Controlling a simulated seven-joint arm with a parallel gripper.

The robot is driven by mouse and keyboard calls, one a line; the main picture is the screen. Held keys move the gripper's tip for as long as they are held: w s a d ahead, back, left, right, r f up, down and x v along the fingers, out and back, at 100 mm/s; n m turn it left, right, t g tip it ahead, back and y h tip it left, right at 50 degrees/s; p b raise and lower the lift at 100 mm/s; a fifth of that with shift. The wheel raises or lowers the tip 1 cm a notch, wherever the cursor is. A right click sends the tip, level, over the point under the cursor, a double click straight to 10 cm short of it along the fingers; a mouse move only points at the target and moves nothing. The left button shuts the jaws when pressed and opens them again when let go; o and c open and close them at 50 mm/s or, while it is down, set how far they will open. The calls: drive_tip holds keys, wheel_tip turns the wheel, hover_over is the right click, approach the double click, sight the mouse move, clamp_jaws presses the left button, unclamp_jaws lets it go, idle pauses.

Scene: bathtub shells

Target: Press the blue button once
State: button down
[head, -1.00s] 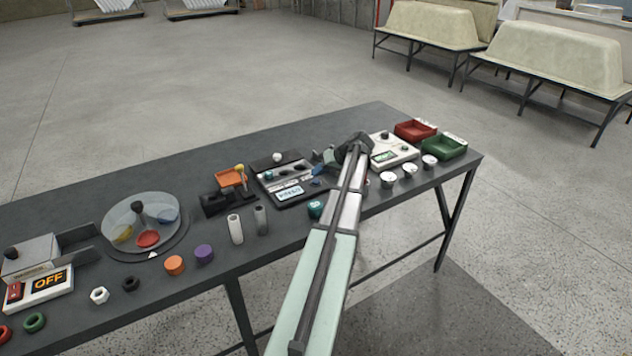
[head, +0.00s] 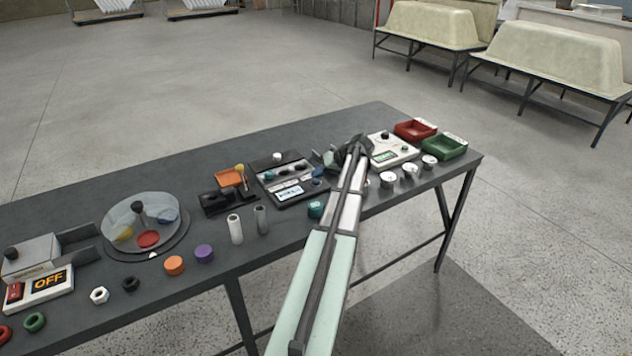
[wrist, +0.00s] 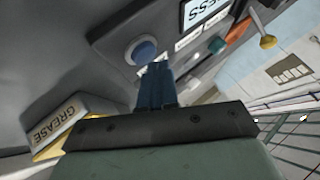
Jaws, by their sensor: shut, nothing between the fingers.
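The blue button (wrist: 141,50) is a round cap in a pale ring in the wrist view. In the head view the blue button (head: 318,171) sits at the right end of the dark panel (head: 288,201), which has a small lit display. My gripper (wrist: 153,68) is shut and empty, with its dark blue fingertips just below the button in the wrist view.
A white device (head: 393,150) stands right of my gripper, with red (head: 415,130) and green (head: 444,147) trays beyond. White-topped cups (head: 410,170) line the front edge. Left are an orange tray (head: 231,177), two upright cylinders and a round clear-covered dish (head: 140,222).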

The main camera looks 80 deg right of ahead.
sight(319, 181)
drive_tip(key=shift+f, duration=0.4)
idle(0.5)
drive_tip(key=shift+r, duration=0.8)
drive_tip(key=shift+r, duration=0.2)
drive_tip(key=shift+r, duration=2.35)
